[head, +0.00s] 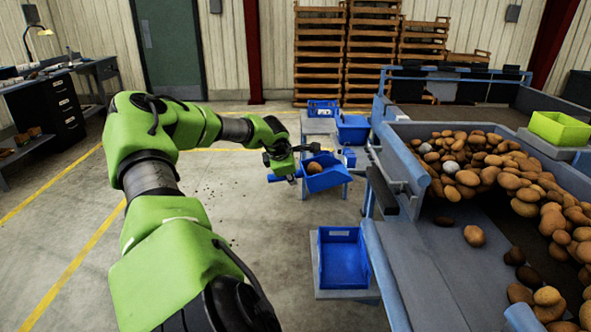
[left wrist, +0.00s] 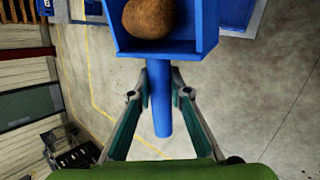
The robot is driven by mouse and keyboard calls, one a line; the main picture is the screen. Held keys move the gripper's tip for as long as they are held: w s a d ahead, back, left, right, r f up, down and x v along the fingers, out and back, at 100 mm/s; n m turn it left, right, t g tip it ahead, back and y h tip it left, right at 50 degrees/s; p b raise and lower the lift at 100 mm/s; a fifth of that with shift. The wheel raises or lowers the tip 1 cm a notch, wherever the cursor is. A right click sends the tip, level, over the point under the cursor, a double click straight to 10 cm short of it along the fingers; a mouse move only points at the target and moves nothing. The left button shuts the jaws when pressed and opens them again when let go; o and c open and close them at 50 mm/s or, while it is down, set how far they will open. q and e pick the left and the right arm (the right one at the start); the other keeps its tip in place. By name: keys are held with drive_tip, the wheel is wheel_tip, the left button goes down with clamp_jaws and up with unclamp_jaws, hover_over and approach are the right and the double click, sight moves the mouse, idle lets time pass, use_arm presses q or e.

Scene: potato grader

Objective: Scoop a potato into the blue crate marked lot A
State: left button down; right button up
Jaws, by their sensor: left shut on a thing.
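My left gripper (head: 288,158) is shut on the handle of a blue scoop (head: 328,180). The scoop's handle (left wrist: 161,105) runs between the fingers in the left wrist view. One brown potato (head: 314,168) lies in the scoop; it fills much of the pan in the left wrist view (left wrist: 149,17). The scoop is in the air left of the grader. Blue crates stand near it: one low in front (head: 343,260), one behind (head: 352,131) and one further back (head: 322,107). I cannot read a lot A mark on any. My right gripper is out of view.
The grader table (head: 425,270) with many potatoes (head: 490,165) fills the right side. A green-yellow bin (head: 560,128) stands on its far edge. Stacked wooden crates (head: 320,55) line the back wall. The floor on the left is open, up to a desk (head: 50,105).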

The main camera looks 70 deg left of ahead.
use_arm(q)
drive_tip(key=a+p, duration=0.2)
drive_tip(key=a, duration=0.3)
drive_tip(key=shift+a+p, duration=0.25)
drive_tip(key=shift+p, duration=0.15)
